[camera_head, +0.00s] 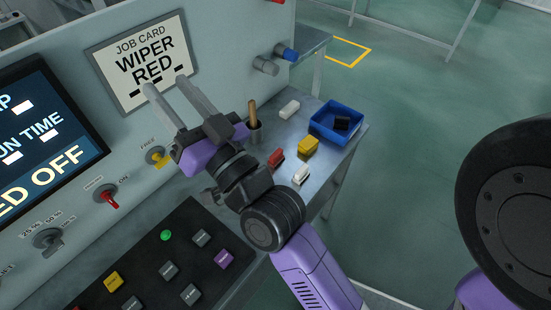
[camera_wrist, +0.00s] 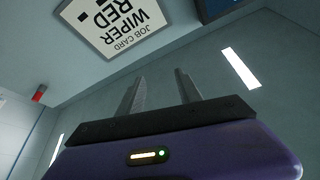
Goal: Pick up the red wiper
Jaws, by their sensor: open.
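The red wiper (camera_head: 276,158) lies on the grey side table, to the right of my gripper in the head view. It has a dark edge along one side. My gripper (camera_head: 168,92) is open and empty, raised in front of the panel with its fingers pointing up toward the job card (camera_head: 145,60), which reads "WIPER RED". In the wrist view my gripper's two fingers (camera_wrist: 158,92) stand apart with nothing between them, and the job card (camera_wrist: 112,22) shows upside down. The red wiper is not in the wrist view.
Near the red wiper are a yellow block (camera_head: 308,146), a white wiper (camera_head: 301,174), a white block (camera_head: 289,109) and a cup with a wooden handle (camera_head: 254,124). A blue bin (camera_head: 337,122) holds a dark item. Knobs (camera_head: 107,196) and a button console (camera_head: 168,262) stand at left.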

